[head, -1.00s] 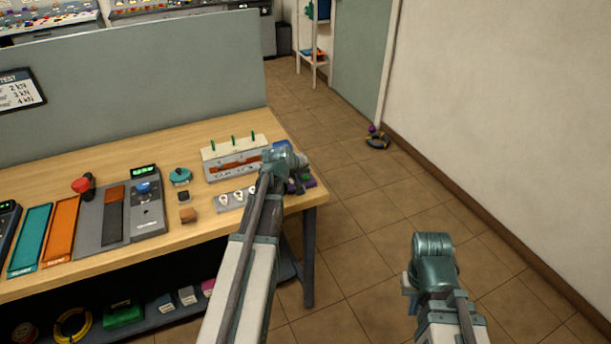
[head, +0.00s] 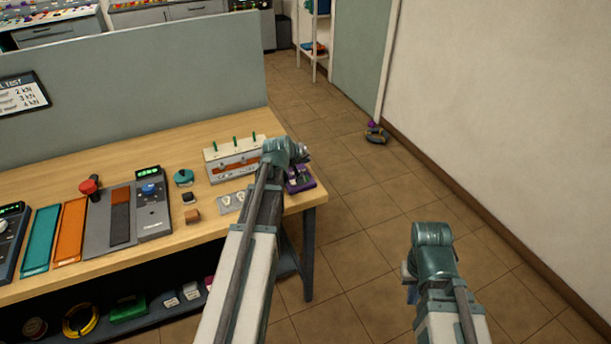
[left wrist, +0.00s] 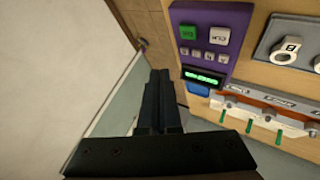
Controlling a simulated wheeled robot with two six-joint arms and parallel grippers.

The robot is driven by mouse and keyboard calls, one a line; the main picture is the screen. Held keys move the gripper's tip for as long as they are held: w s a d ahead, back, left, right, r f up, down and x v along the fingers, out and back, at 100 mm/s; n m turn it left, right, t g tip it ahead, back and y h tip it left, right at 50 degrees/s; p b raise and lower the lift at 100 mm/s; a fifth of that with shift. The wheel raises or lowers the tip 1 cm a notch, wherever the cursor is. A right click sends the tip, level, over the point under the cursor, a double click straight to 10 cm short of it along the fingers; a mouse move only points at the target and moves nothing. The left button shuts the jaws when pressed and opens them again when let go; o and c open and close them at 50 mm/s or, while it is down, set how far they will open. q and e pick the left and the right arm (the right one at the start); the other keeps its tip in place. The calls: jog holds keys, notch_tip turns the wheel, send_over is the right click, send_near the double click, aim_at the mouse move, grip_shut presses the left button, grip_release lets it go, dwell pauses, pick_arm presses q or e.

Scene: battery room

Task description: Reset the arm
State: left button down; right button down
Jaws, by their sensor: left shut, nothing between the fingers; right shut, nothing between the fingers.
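My left arm reaches over the right end of the workbench in the head view, with its wrist and gripper (head: 299,153) above the purple device (head: 301,180). In the left wrist view the left gripper's dark fingers (left wrist: 161,98) are together and empty, beside the purple device (left wrist: 205,42) and apart from it as far as I can tell. My right gripper (head: 409,283) is low over open floor, right of the bench. It is shut and empty, its fingers mostly hidden behind its own wrist.
The bench (head: 150,258) carries a white rack with green pegs (head: 235,163), a grey plate with white rings (head: 233,201), a teal knob (head: 183,177) and coloured trays. A grey partition (head: 140,88) stands behind.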

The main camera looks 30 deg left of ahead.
dwell(0.6)
pick_arm(q)
jog(key=s+d+f+m+g, duration=0.2)
jog(key=s+d, duration=0.2)
jog(key=d, duration=0.3)
jog(key=s+d+f+m+g+h, duration=0.1)
jog(key=s+d+f+m+g, duration=0.2)
jog(key=d, duration=0.5)
jog(key=s+d+m, duration=0.2)
jog(key=s+d, duration=0.3)
jog(key=d, duration=0.2)
jog(key=s+d+m+g+y, duration=0.1)
jog(key=s+d+m+g, duration=0.1)
jog(key=s, duration=0.6)
jog(key=s+d+f+m+g+y, duration=0.1)
jog(key=s+d+m+g, duration=0.1)
jog(key=s+d+m, duration=0.2)
jog(key=s+d, duration=0.2)
jog(key=s, duration=0.1)
jog(key=shift+s+f+g, duration=0.3)
jog(key=shift+s, duration=0.05)
